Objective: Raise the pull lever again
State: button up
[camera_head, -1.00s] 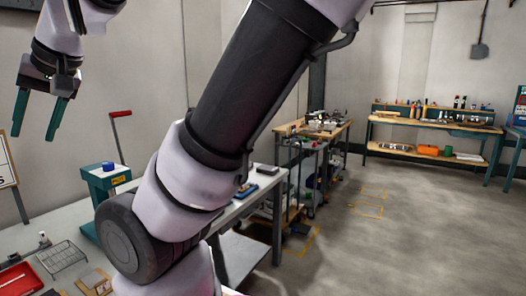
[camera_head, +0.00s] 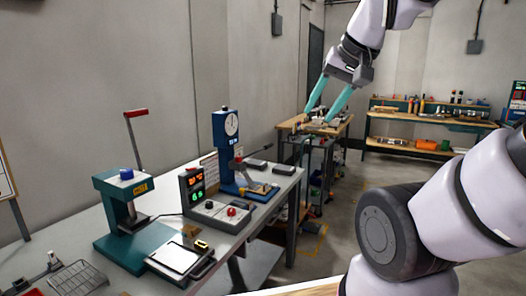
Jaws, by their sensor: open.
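A lever with a red grip (camera_head: 136,113) stands up, slightly tilted, behind a teal press (camera_head: 125,185) at the left of the bench. A blue press with a round dial (camera_head: 231,123) stands further right; a thin lever with a dark grip (camera_head: 258,152) reaches right from it, tilted slightly up. I cannot tell which of the two is the pull lever. My gripper (camera_head: 321,113) is open and empty, fingers pointing down-left, in the air right of the blue press and apart from both levers.
A control box with lit displays (camera_head: 193,187) sits between the presses. A flat tray device (camera_head: 180,258) and a wire rack (camera_head: 76,279) lie in front on the grey bench (camera_head: 225,240). Workbenches (camera_head: 430,126) stand at the back. My arm covers the lower right.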

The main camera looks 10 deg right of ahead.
aim_at(271, 145)
jog(key=z, duration=0.15)
jog(key=i+z, duration=0.25)
jog(key=i, duration=0.3)
jog(key=i+j+z, duration=0.1)
jog(key=i+z, duration=0.15)
jog(key=i, duration=0.3)
